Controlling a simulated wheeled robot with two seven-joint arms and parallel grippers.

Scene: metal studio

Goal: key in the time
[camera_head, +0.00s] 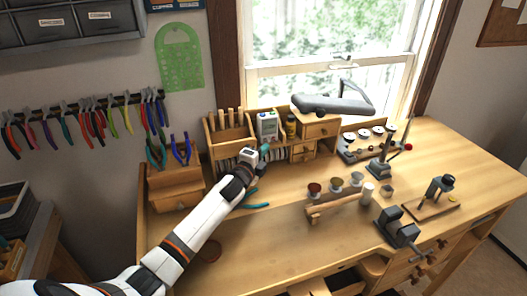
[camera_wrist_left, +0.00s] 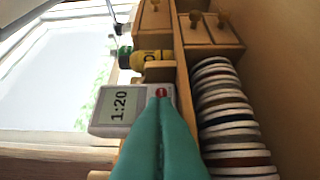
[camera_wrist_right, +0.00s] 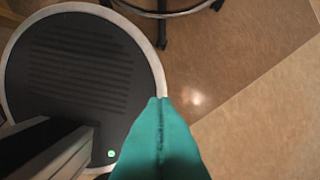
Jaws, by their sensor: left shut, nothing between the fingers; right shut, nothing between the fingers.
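A small white timer (camera_head: 267,123) stands upright on the wooden bench organizer below the window. In the left wrist view the timer (camera_wrist_left: 118,106) has a grey display reading 1:20 and a red button close to my fingertips. My left gripper (camera_head: 264,150) is shut and empty, with its teal fingertips just in front of the timer; in the left wrist view the fingertips (camera_wrist_left: 159,98) overlap its button edge, and I cannot tell whether they touch it. Other buttons, if any, are hidden by the fingers. My right gripper (camera_wrist_right: 158,102) is shut and empty, above the floor, away from the bench.
A yellow-labelled bottle (camera_wrist_left: 150,55) stands beside the timer. The wooden organizer (camera_head: 231,139) holds tool handles and a row of discs. A grey lamp head (camera_head: 325,104) hangs to the right. Small cups (camera_head: 336,185) and a vise (camera_head: 397,227) stand on the workbench (camera_head: 440,150).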

